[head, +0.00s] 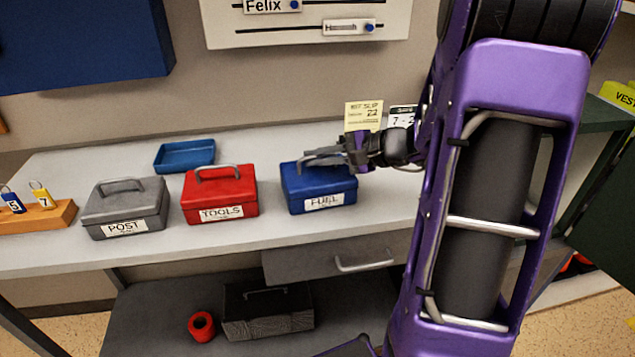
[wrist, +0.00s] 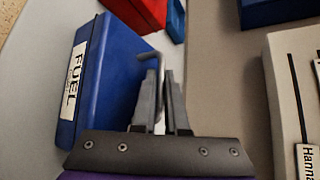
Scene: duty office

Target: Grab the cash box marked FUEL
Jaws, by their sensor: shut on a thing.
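The blue cash box marked FUEL (head: 312,196) stands on the grey desk at the right end of a row of boxes. My gripper (head: 322,158) reaches in from the right and is shut on the box's grey carrying handle. In the wrist view the FUEL box (wrist: 108,85) fills the left side, with its white label facing left. My gripper's fingers (wrist: 161,98) close around the handle, which partly shows between and beyond them. The box appears to rest on the desk; I cannot tell whether it is lifted at all.
A red TOOLS box (head: 218,195) and a grey POST box (head: 125,208) stand to the left. A blue tray (head: 184,156) lies behind. A key rack (head: 38,217) is at far left. A black box (head: 268,310) and red roll (head: 201,326) sit on the lower shelf.

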